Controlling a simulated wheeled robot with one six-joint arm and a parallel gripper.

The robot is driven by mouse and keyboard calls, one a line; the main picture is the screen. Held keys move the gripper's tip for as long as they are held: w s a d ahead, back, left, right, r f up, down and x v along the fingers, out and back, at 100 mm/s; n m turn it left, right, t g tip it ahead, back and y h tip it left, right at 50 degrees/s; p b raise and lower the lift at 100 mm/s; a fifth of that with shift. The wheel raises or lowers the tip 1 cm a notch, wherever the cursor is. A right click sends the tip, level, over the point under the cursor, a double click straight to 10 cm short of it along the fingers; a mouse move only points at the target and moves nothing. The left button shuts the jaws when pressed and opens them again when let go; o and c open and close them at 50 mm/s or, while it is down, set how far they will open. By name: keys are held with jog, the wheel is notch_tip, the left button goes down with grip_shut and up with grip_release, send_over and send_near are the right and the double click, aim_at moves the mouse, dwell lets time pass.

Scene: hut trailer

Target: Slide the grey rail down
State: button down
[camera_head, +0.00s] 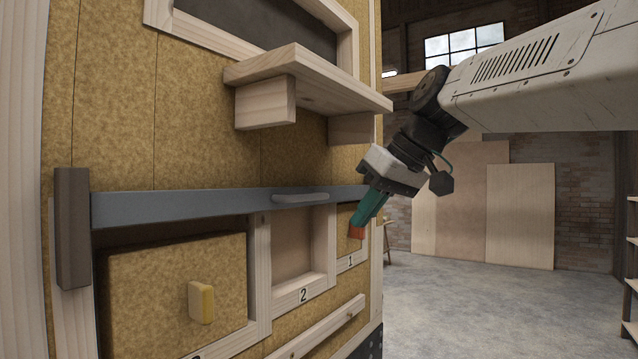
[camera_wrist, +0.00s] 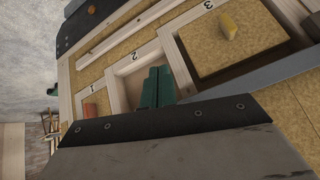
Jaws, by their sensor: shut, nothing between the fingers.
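The grey rail (camera_head: 180,205) runs level across the wooden hut wall, above the numbered compartments. A light grey bar handle (camera_head: 300,198) is on its front, right of the middle. Part of the rail also shows in the wrist view (camera_wrist: 275,71). My gripper (camera_head: 362,219) has green fingers, shut and empty, pointing down in front of the rail's right end, to the right of the handle. In the wrist view the fingers (camera_wrist: 157,84) appear over the area of compartment 2. The fingers hide part of the rail's right end; I cannot tell whether they touch it.
A wooden shelf (camera_head: 310,80) juts out above the rail. A dark upright block (camera_head: 72,228) stands at the rail's left end. Below are a panel with a yellow knob (camera_head: 201,302), open compartment 2 (camera_head: 304,258) and compartment 1 with an orange knob (camera_head: 357,232). Floor at right is clear.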

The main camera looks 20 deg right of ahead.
aim_at(301, 197)
jog(key=w+d+r+n+t+y, duration=0.1)
jog(key=w+r, duration=0.3)
jog(key=r, duration=0.3)
jog(key=w+d+r+n+t+y, duration=0.1)
jog(key=w+d+r+n+t, duration=0.1)
jog(key=w+r, duration=0.2)
notch_tip(301, 197, up, 3)
jog(key=shift+w+r, duration=0.2)
jog(key=shift+w, duration=0.15)
jog(key=s+d+f+x, duration=0.1)
jog(key=f+x, duration=0.1)
jog(key=x, duration=1)
jog(key=shift+f, duration=0.45)
jog(key=shift+w+a, duration=0.1)
jog(key=shift+f, duration=2.3)
